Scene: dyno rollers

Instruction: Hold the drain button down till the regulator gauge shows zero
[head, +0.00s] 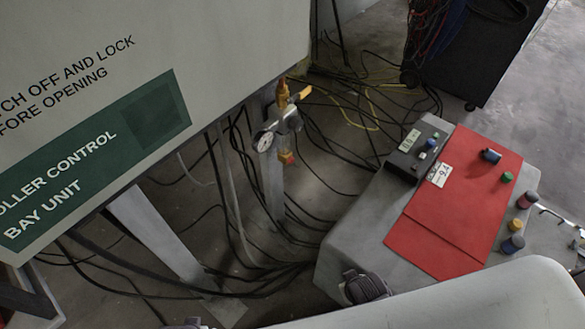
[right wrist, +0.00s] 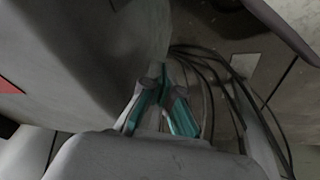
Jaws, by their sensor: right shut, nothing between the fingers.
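The regulator hangs on a grey post below the cabinet in the head view. Its round white-faced gauge (head: 264,141) faces me at a slant, and its needle is too small to read. A small orange-red button (head: 287,157) sits at the bottom of the regulator and looks like the drain button. My right gripper (right wrist: 163,98) shows teal fingers in the right wrist view, shut and empty, beside a grey surface. Neither the regulator nor its button is clear in that view.
The cabinet (head: 90,60) fills the upper left. Black cables (head: 325,165) run over the floor, and also in the right wrist view (right wrist: 215,75). A grey bench (head: 352,225) with a red panel (head: 465,190) and knobs stands right. A black cart (head: 465,50) is behind.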

